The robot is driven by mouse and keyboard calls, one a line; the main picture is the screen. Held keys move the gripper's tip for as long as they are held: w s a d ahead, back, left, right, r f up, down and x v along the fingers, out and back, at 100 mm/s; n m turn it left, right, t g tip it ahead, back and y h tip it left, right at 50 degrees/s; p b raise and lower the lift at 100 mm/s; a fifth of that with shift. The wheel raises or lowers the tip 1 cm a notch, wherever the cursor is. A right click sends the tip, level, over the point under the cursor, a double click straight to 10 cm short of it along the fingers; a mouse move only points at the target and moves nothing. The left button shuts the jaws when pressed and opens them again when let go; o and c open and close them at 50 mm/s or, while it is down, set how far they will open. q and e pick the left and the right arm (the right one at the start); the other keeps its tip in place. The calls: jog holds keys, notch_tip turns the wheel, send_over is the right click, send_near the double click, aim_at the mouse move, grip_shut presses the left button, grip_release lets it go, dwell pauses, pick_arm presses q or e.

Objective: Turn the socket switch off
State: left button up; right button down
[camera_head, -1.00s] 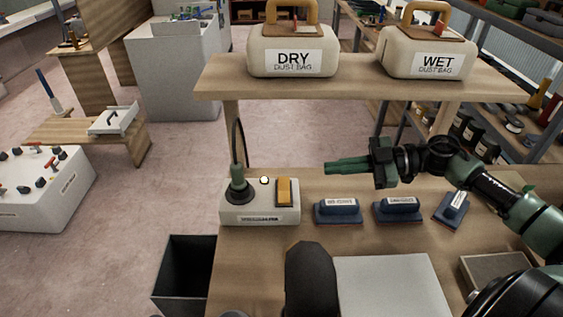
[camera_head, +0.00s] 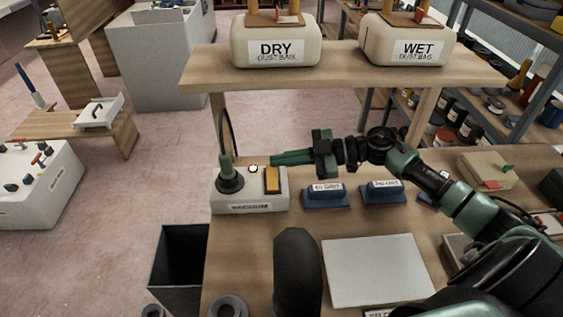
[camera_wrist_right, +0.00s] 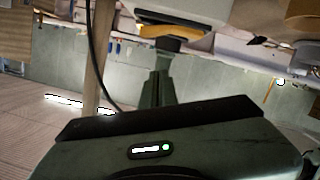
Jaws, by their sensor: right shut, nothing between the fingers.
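The socket box (camera_head: 249,204), pale and labelled VACUUM, sits at the left end of the bench. A dark green plug (camera_head: 228,178) with a black cable stands in its left side. A small indicator lamp (camera_head: 253,168) on its top glows. The orange socket switch (camera_head: 272,181) is at its right. My right gripper (camera_head: 274,159) is shut and empty, pointing left just above and behind the switch in the picture; I cannot tell whether it touches. Its fingers (camera_wrist_right: 157,88) show in the right wrist view. My left gripper is out of view.
A shelf (camera_head: 330,72) with DRY and WET dust bags stands above the bench. Blue sanding blocks (camera_head: 325,195) sit right of the box. A white pad (camera_head: 378,270) lies in front. A dark bin (camera_head: 180,262) stands left of the bench.

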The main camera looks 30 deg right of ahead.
aim_at(281, 176)
jog(key=shift+w+d+f, duration=0.1)
jog(key=shift+w+f, duration=0.15)
jog(key=shift+f, duration=0.4)
jog(key=shift+w+d+f, duration=0.1)
jog(key=shift+w+f, duration=0.1)
jog(key=shift+f, duration=0.4)
jog(key=shift+w+d+f, duration=0.1)
jog(key=shift+w+f, duration=0.15)
jog(key=shift+f, duration=0.4)
jog(key=shift+w+d+p, duration=0.1)
jog(key=shift+w+p, duration=0.05)
jog(key=shift+p, duration=0.15)
jog(key=shift+f+m, duration=0.25)
jog(key=shift+m, duration=0.15)
jog(key=shift+w, duration=0.1)
